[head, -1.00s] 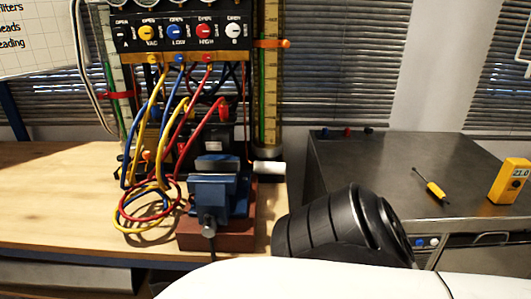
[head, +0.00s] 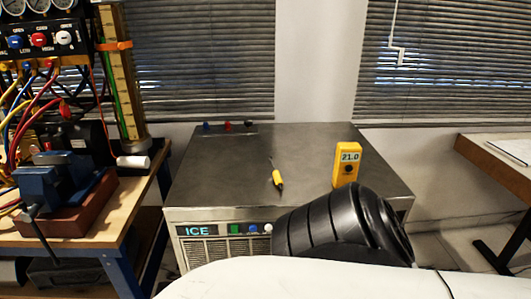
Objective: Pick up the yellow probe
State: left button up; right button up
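The yellow probe (head: 277,178) lies on the dark metal top of the ice machine (head: 225,160), its thin metal tip pointing away to the back and its yellow handle toward the front. A yellow meter (head: 346,166) reading 21.0 stands upright to the right of the probe. A black and white arm of mine crosses the bottom of the head view, in front of the machine's right front corner and apart from the probe. Neither gripper's fingers show.
A wooden bench (head: 125,210) at the left holds a blue vise (head: 55,180) and a gauge panel with coloured hoses. Small coloured caps (head: 227,126) sit at the machine's back edge. Another table (head: 500,160) stands at the far right, with a floor gap between.

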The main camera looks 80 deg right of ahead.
aim_at(279, 181)
jog(key=z, duration=1.95)
